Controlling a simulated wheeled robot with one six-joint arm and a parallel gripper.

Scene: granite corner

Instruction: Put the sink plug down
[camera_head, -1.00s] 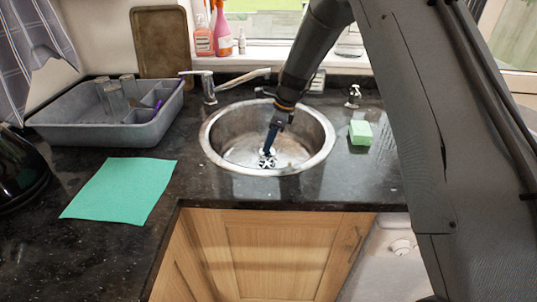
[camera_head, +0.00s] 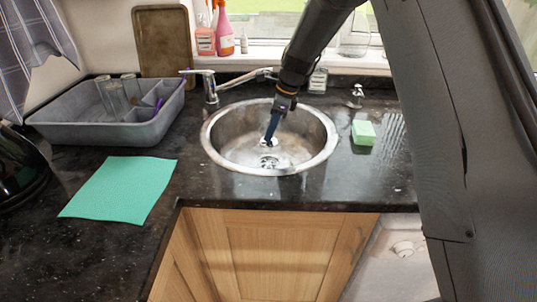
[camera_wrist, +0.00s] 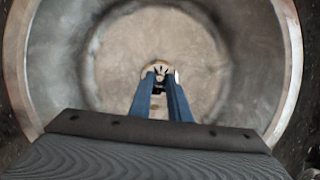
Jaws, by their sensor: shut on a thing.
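My gripper (camera_head: 268,143) reaches down into the round steel sink (camera_head: 225,150) from the back right. Its blue fingers are shut on the sink plug (camera_head: 274,141), a small pale metal piece at the fingertips. In the head view the plug appears just behind the slotted drain (camera_head: 269,161), apart from it; its height above the basin floor is hard to tell. In the wrist view the fingertips (camera_wrist: 160,76) meet near the middle of the basin, with small pale and dark parts around them. The fingers partly hide the plug.
A tap (camera_head: 211,88) stands behind the sink. A green sponge (camera_head: 363,132) lies to its right, and a green cloth (camera_head: 120,190) to its left. A grey tub (camera_head: 90,132) with glasses is at the back left. Bottles stand on the windowsill. The basin is otherwise empty.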

